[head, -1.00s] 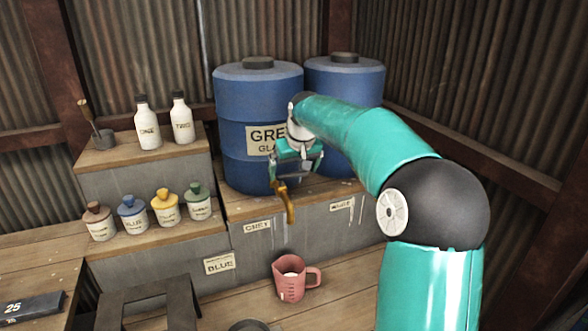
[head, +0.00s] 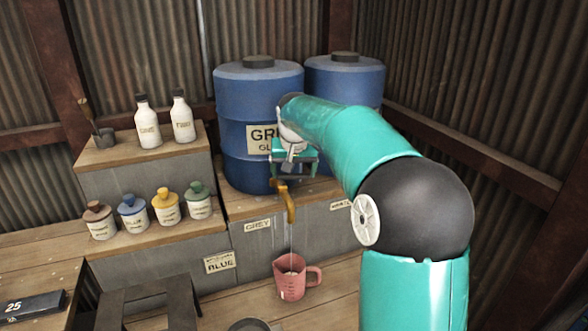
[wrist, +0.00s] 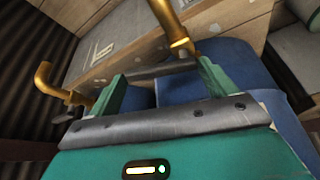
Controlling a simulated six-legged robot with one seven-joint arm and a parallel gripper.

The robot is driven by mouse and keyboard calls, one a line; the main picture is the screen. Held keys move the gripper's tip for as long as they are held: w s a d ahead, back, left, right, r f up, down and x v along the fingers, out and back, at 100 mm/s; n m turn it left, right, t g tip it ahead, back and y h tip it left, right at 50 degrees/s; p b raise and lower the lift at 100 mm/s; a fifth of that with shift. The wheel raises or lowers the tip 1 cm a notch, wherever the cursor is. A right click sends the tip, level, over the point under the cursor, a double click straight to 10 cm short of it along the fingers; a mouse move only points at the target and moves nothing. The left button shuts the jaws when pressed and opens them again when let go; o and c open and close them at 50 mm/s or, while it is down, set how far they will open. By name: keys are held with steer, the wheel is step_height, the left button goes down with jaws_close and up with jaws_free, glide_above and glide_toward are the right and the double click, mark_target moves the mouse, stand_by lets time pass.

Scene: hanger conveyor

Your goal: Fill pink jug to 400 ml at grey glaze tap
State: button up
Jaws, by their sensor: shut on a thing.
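The pink jug (head: 290,287) stands upright on the wooden floor below the grey glaze tap (head: 287,203), handle to the right. A thin pale stream (head: 291,248) runs from the golden spout into the jug. Something pale shows inside; its level against the marks is too small to read. The tap is at the blue barrel labelled GREY (head: 258,95). My gripper (head: 292,172) is at the top of this tap. In the wrist view its green fingers (wrist: 160,75) are shut on the tap's dark lever (wrist: 160,69), beside the golden tap body (wrist: 172,22).
A second blue barrel (head: 352,80) stands to the right, and another golden tap (wrist: 43,78) shows in the wrist view. Several lidded glaze jars (head: 165,207) and two white bottles (head: 149,128) stand on the left steps. A dark stool (head: 150,295) is in front.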

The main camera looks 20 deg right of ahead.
stand_by(0.3)
steer(key=o, duration=1.3)
steer(key=shift+c, duration=0.2)
steer(key=v, duration=1.4)
steer(key=shift+a+f, duration=0.1)
